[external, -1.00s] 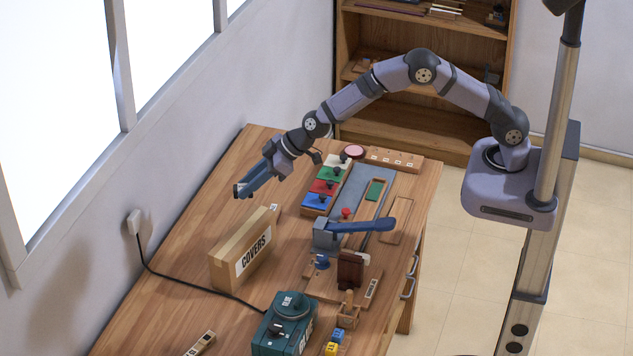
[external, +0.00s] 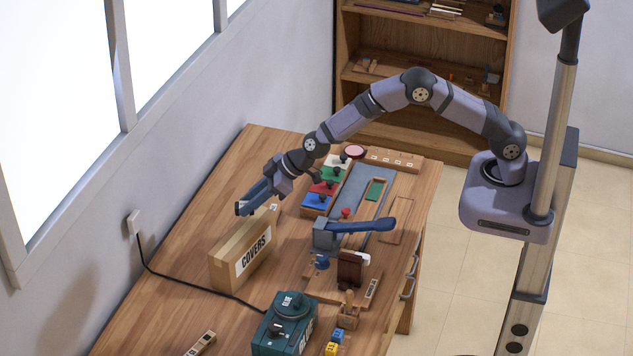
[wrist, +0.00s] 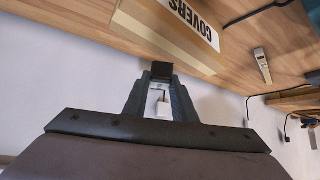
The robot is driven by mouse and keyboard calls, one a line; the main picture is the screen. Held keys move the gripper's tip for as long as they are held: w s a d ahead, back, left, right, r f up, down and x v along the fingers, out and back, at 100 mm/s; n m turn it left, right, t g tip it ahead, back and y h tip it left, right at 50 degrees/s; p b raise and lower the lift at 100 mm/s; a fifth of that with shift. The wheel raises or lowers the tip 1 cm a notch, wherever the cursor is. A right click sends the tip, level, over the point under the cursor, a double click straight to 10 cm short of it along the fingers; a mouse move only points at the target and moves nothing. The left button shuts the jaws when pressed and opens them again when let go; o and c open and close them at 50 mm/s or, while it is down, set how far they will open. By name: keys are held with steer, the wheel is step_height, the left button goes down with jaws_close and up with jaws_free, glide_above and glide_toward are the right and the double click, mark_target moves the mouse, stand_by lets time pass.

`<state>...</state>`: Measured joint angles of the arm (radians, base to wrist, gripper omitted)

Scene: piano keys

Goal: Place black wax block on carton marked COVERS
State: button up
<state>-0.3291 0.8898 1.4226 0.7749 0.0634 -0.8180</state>
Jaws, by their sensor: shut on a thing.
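The tan carton marked COVERS (external: 228,268) stands upright on the table and bears a white label on its side. It also shows at the top of the wrist view (wrist: 165,42). My gripper (external: 241,208) is above the table, higher than the carton and near its back end. In the wrist view its fingers are shut on the black wax block (wrist: 161,70), a small dark piece at the fingertips. In the external view the block (external: 238,209) is a tiny dark spot. The block is apart from the carton.
A blue-handled press (external: 328,233) stands right of the carton. Colored key blocks (external: 317,200) lie behind it. A black cord (external: 185,284) runs from the wall outlet (external: 134,222). The table left of the carton is mostly clear.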

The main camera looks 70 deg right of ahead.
mark_target(250, 215)
steer(key=shift+f+b, duration=1.55)
steer(key=shift+f, duration=0.45)
steer(key=shift+f, duration=0.15)
steer(key=o, duration=1)
steer(key=shift+o, duration=0.2)
steer(key=shift+r, duration=0.2)
steer(key=b+v, duration=0.1)
steer(key=v, duration=1.1)
steer(key=shift+b, duration=0.3)
steer(key=shift+s, duration=0.1)
